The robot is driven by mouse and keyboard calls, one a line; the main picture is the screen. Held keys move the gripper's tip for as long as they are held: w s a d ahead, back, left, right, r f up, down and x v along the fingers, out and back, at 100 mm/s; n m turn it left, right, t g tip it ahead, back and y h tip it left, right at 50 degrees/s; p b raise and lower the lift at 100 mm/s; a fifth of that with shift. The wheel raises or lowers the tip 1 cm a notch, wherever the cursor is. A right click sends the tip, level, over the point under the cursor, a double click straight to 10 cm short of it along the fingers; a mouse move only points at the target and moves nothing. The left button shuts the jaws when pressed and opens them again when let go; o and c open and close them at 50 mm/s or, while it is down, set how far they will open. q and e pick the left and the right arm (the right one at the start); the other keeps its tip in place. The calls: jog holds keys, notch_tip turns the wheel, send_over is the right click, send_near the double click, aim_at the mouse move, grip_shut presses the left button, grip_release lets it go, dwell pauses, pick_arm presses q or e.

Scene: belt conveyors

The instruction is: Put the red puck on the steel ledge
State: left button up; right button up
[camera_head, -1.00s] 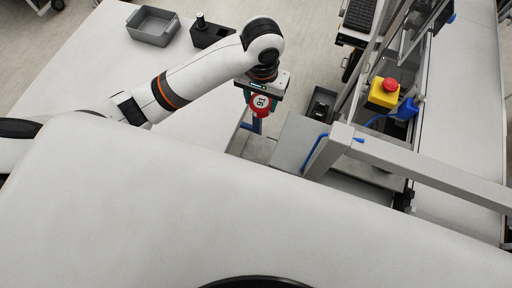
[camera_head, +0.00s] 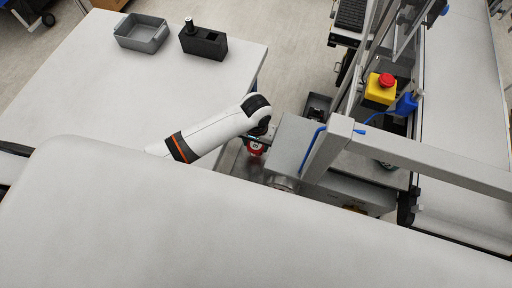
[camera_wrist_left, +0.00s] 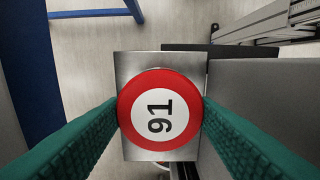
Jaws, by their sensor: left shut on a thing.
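The red puck (camera_wrist_left: 160,82), a red disc with a white centre marked 91, is between the green fingers of my left gripper (camera_wrist_left: 160,112) in the left wrist view. The fingers press on its two sides. The puck also shows in the head view (camera_head: 255,149), under my left wrist. The steel ledge (camera_wrist_left: 133,64), a bright flat plate, lies beneath the puck in the left wrist view, its edges visible around it. I cannot tell whether the puck touches the plate. My right gripper is out of view.
A grey machine surface (camera_head: 292,140) adjoins on the right, with a metal frame (camera_head: 430,164) and a yellow emergency-stop box (camera_head: 381,88). The white table (camera_head: 90,95) at the left holds a grey bin (camera_head: 141,34) and a black block (camera_head: 203,44). Floor shows between table and machine.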

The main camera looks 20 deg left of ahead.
aim_at(256, 149)
pick_arm(q)
jog(key=shift+f, duration=2.35)
jog(key=shift+f, duration=0.1)
jog(key=o, duration=1)
notch_tip(256, 149, up, 12)
jog(key=shift+r, duration=0.15)
